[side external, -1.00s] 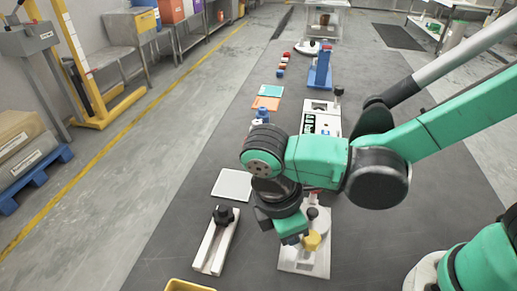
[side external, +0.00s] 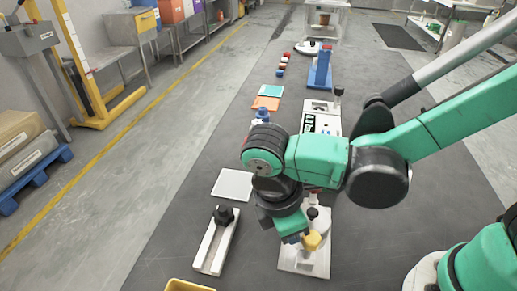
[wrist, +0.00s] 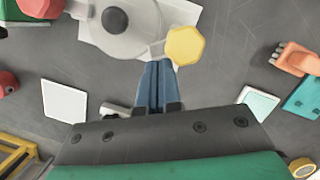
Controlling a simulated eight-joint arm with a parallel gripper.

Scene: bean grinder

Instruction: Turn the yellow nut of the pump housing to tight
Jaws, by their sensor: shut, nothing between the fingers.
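The yellow nut (side external: 312,241) is a six-sided cap on the pump housing (side external: 306,264), a white unit on a pale base plate. In the wrist view the nut (wrist: 185,46) sits beside the round grey-white housing (wrist: 143,17) with its dark knob. My gripper (wrist: 159,66) has its blue fingers closed together with nothing between them. The fingertips are just below and left of the nut in the wrist view; I cannot tell whether they touch it. In the side view my gripper (side external: 293,239) is just left of the nut and hides part of the housing.
A white rail with a black knob (side external: 214,243) stands left of the housing. A white square plate (side external: 233,184) lies behind it. A yellow bin (side external: 188,286) is at the bottom edge. A blue stand (side external: 320,72) is farther back. Bare dark mat lies right of the housing.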

